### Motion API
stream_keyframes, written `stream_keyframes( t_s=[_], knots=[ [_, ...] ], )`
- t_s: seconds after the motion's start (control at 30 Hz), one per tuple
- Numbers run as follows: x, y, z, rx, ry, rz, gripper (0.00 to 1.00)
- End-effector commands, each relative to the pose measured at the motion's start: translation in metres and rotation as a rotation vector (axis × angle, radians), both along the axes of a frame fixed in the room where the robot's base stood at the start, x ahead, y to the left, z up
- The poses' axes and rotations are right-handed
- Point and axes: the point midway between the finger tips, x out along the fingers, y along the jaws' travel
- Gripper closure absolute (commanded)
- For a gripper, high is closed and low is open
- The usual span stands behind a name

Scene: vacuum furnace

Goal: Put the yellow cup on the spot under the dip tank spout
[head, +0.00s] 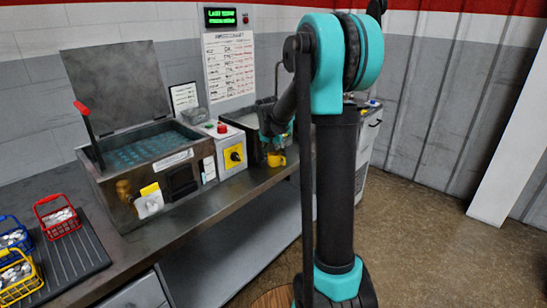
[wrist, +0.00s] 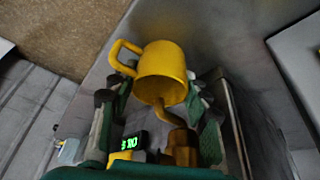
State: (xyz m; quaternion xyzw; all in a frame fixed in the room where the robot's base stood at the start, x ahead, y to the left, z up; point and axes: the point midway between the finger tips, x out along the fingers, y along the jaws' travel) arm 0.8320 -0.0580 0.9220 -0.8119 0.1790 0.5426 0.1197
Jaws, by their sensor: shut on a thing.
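The yellow cup (wrist: 162,72) is between the fingers of my gripper (wrist: 158,105) in the wrist view, its handle to the left. My gripper is shut on it. In the head view the cup (head: 276,159) shows small, below my gripper (head: 272,128), in front of the right-hand tank (head: 254,142). A brass-coloured curved spout (wrist: 180,148) shows just below the cup in the wrist view. The spot under the spout cannot be made out, and I cannot tell whether the cup touches the bench.
A larger tank (head: 188,180) with a raised lid and blue contents stands left on the bench (head: 140,236). A control box (head: 232,152) with a yellow switch stands between the tanks. Red, blue and yellow baskets sit at the left. A green-lit display (wrist: 130,142) is near the spout.

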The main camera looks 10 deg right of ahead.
Motion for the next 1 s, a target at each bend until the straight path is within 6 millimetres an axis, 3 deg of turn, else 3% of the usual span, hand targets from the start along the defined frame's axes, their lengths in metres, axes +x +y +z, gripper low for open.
stream_keyframes(
  t_s=[0.17,0.2,0.4,0.77,1.0],
  knots=[
    [0.000,0.000,0.000,0.000,-0.001,0.000,0.82],
    [0.000,0.000,0.000,0.000,-0.001,0.000,0.51],
    [0.000,0.000,0.000,0.000,0.000,0.000,0.29],
    [-0.002,0.001,0.004,0.000,0.000,0.000,0.29],
    [-0.015,0.007,0.039,0.000,0.000,0.001,0.29]
  ],
)
